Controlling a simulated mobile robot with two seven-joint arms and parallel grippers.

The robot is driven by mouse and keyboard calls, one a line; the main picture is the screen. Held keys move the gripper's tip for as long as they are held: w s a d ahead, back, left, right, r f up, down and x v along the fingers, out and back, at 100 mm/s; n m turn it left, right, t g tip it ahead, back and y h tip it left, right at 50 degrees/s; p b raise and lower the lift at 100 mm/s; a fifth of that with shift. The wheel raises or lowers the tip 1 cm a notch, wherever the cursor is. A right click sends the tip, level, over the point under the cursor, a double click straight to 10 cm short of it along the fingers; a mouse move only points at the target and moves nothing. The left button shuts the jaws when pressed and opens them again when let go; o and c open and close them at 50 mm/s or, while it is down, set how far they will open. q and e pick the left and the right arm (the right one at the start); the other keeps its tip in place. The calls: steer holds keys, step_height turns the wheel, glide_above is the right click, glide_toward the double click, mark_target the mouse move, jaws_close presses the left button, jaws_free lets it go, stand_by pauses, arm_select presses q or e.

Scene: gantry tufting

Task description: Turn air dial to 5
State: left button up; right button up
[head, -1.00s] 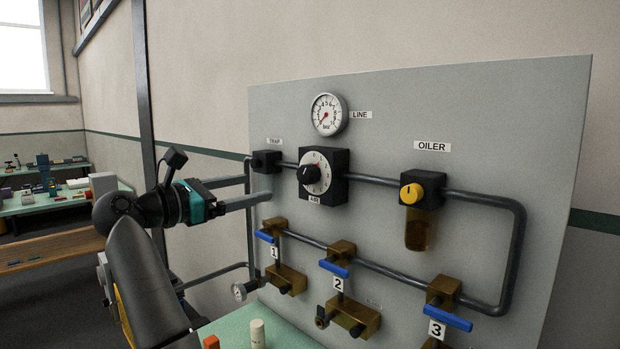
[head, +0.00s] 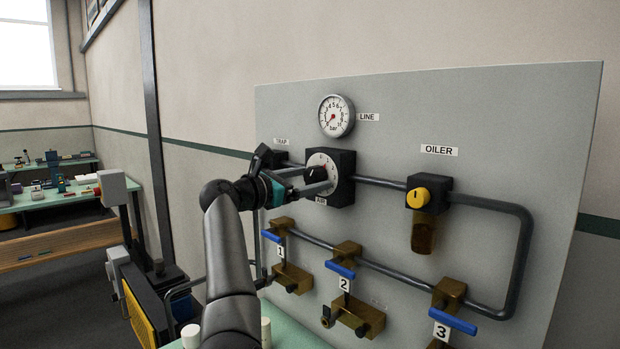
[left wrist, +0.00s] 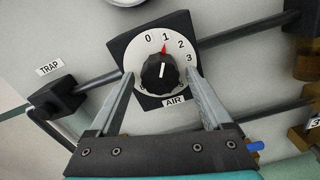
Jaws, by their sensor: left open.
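The air dial (head: 316,174) is a black knob on a white numbered disc, set in a black square housing (head: 344,180) on the grey panel. In the left wrist view the black knob (left wrist: 161,71) shows numbers 0 to 3 clearly, with a red mark near 1 and a white line on the knob's upper part. The AIR label (left wrist: 175,101) is below it. My left gripper (head: 312,180) is open at the dial. In the left wrist view its fingers (left wrist: 163,85) stand on either side of the knob, apart from it. My right gripper is not in view.
The line gauge (head: 337,116) is above the dial and the trap block (head: 268,157) is left of it. The yellow-knobbed oiler (head: 420,198) is to the right. Blue-handled valves (head: 340,269) sit below along pipes.

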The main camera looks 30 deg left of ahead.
arm_select(q)
steer(key=shift+w+d, duration=0.15)
steer(key=shift+w, duration=0.15)
jaws_close()
stand_by(0.6)
